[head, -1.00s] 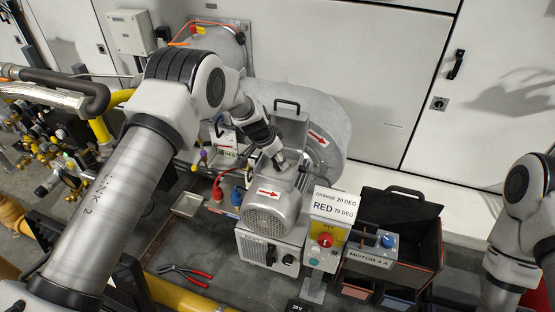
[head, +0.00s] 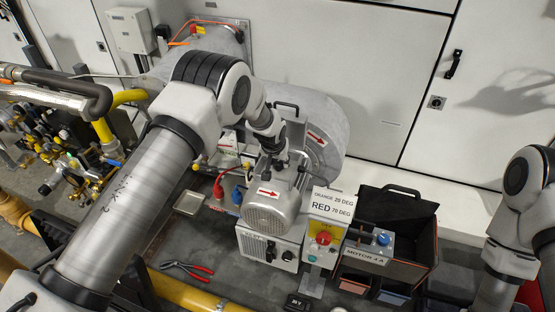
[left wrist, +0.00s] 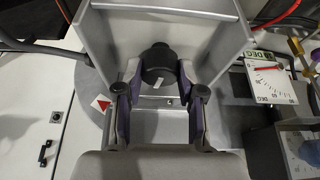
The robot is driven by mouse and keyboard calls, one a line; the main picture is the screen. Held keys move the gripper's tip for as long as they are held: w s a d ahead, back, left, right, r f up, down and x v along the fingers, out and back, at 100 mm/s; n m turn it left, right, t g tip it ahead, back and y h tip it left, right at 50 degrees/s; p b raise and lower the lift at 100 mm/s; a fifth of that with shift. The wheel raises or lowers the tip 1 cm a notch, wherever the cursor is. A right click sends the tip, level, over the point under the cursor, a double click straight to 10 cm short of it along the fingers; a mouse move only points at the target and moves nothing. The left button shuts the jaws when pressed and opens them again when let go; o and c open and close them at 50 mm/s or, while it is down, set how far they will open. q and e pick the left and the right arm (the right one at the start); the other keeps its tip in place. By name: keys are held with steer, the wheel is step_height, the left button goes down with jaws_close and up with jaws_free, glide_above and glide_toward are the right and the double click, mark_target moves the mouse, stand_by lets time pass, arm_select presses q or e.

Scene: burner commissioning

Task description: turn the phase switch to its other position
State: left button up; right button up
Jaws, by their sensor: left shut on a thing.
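The phase switch appears as a black round knob (left wrist: 158,62) with a small white mark, inside an open grey box (left wrist: 222,45) in the left wrist view. My left gripper (left wrist: 159,76) has its two fingers on either side of the knob and is shut on it. In the head view, my left gripper (head: 281,160) is down at the grey box behind the motor (head: 272,212), and the knob is hidden there. My right gripper is outside the views; only part of the right arm shows at the right edge.
A sign reading orange 20 deg, red 70 deg (head: 333,203) stands above a control post with a red button (head: 323,238). An open black case (head: 398,215) is to its right. Red-handled pliers (head: 187,269) and a small tray (head: 190,203) lie left of the motor.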

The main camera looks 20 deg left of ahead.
arm_select(q)
steer(key=n+b, duration=0.2)
steer(key=b, duration=0.1)
steer(key=n+y+b, duration=0.1)
steer(key=n+b, duration=0.1)
steer(key=b, duration=0.1)
steer(key=n+y+b, duration=0.1)
steer(key=n+b, duration=0.1)
steer(key=b, duration=0.2)
steer(key=shift+d+f+n+g, duration=0.2)
steer(key=shift+f+n+g, duration=0.1)
steer(key=shift+f+g, duration=0.1)
steer(key=shift+r+n+g+y+b, duration=0.25)
steer(key=shift+n+y+b, duration=0.35)
steer(key=shift+n+b, duration=0.45)
steer(key=shift+w+n+g, duration=0.1)
steer(key=shift+n+g, duration=0.25)
steer(key=shift+n, duration=0.7)
steer(key=o, duration=1.1)
steer(key=shift+o, duration=0.2)
steer(key=shift+r, duration=0.1)
steer(key=v, duration=1.2)
steer(key=shift+d, duration=0.25)
